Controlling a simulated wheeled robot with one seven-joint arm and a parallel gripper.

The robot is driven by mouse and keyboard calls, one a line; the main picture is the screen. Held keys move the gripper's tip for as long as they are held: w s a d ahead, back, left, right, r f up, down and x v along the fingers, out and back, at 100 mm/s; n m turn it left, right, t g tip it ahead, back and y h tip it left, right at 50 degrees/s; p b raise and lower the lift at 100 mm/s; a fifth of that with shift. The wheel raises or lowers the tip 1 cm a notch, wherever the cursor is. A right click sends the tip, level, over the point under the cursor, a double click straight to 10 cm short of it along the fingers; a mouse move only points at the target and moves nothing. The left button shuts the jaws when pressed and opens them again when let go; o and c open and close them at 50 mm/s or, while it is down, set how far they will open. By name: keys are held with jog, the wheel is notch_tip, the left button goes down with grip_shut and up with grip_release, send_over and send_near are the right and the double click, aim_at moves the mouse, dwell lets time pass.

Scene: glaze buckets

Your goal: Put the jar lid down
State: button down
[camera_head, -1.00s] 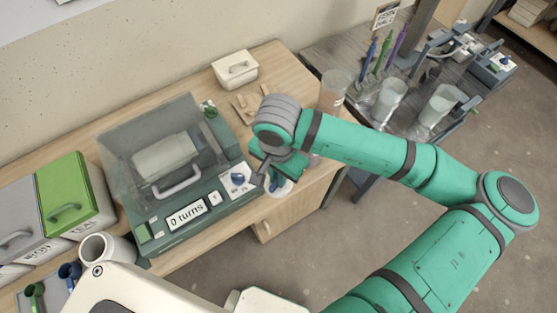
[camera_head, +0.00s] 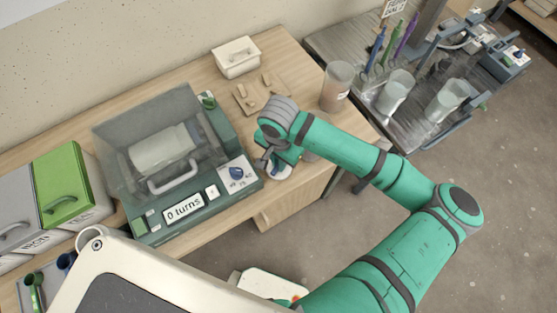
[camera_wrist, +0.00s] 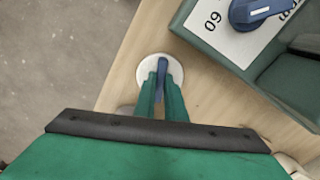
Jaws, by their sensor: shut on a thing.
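The jar lid is a white disc with a blue grip; it shows in the wrist view (camera_wrist: 147,72) and as a small white edge in the head view (camera_head: 280,175). My gripper (camera_wrist: 161,80) is shut on the blue grip, one green finger on each side. In the head view my gripper (camera_head: 275,160) is at the front edge of the wooden counter (camera_head: 230,215), just right of the machine's knob panel. The lid looks level and close to the counter top. I cannot tell whether it touches. My fingers hide part of it.
The green machine (camera_head: 183,207) with a clear hood, reading "0 turns", stands close left of the lid. A clear cup (camera_head: 337,87), a wooden rack (camera_head: 262,93) and a white lidded box (camera_head: 237,57) stand behind. A bench (camera_head: 330,45) with beakers is at right.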

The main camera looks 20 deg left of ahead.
jog(key=shift+d, duration=0.1)
jog(key=c, duration=1.8)
grip_release()
notch_tip(320, 180, up, 12)
jog(key=shift+r, duration=0.1)
